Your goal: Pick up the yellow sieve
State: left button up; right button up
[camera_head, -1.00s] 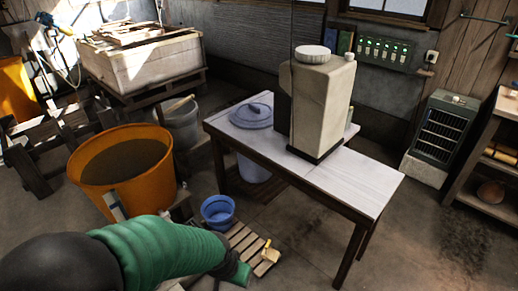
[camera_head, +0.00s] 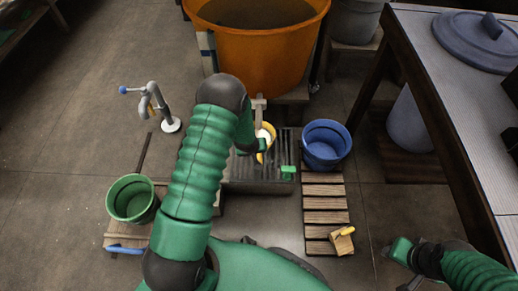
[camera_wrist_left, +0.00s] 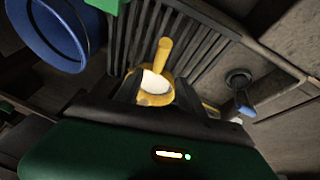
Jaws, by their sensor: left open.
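The yellow sieve (camera_head: 266,133) has a pale, bright inside and lies over the dark slatted grate (camera_head: 250,186), partly hidden by my left gripper in the head view. In the left wrist view the sieve (camera_wrist_left: 154,97) shows between the two dark fingers, with its yellow handle pointing up the picture. My left gripper (camera_wrist_left: 157,90) is open, its fingers on either side of the sieve; I cannot tell whether they touch it. My right gripper (camera_head: 402,263) is at the lower right of the head view, away from the sieve, and its jaws are unclear.
A green bucket (camera_head: 133,199) and grey tap (camera_head: 153,105) are at left. A large orange tub (camera_head: 257,50) stands behind; a table (camera_head: 440,80) is right.

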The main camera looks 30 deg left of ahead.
pick_arm(q)
jog(key=b+x, duration=0.3)
jog(key=x, duration=0.4)
jog(key=shift+s+d+f, duration=0.1)
jog(key=shift+f, duration=0.25)
jog(key=shift+w+f+b, duration=0.3)
jog(key=shift+w+b, duration=0.05)
jog(key=shift+b, duration=0.15)
jog(key=b+x, duration=0.4)
jog(key=shift+w+a, duration=0.15)
jog(key=shift+a, duration=0.1)
jog(key=shift+w+a+f, duration=0.1)
jog(key=shift+w+f, duration=0.05)
jog(key=shift+f, duration=0.05)
jog(key=shift+r, duration=0.2)
grip_shut()
